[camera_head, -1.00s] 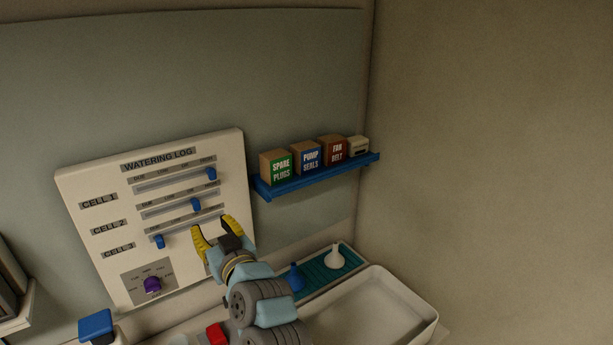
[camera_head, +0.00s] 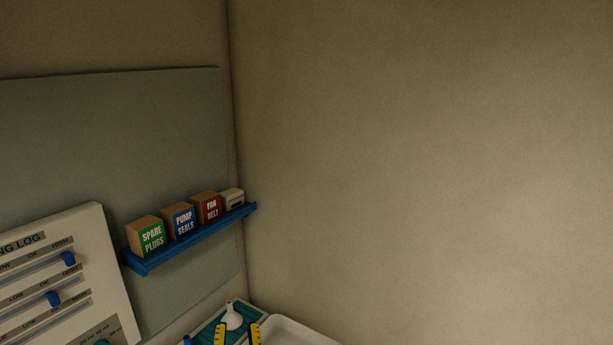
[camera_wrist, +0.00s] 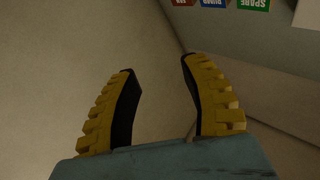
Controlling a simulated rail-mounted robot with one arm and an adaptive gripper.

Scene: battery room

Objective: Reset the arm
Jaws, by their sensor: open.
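My gripper (camera_head: 237,337) shows only as two yellow fingertips at the bottom edge of the head view, in front of the teal mat. In the wrist view my gripper (camera_wrist: 160,85) has its two yellow-and-black fingers spread apart with nothing between them. Beyond the fingers is bare wall. The rest of my arm is out of the head view.
A white watering log panel (camera_head: 113,270) with blue sliders stands at the left. A blue shelf (camera_head: 190,240) holds several small boxes. A white funnel (camera_head: 232,318) stands on the teal mat, beside a white tray (camera_head: 290,327). The right wall is bare.

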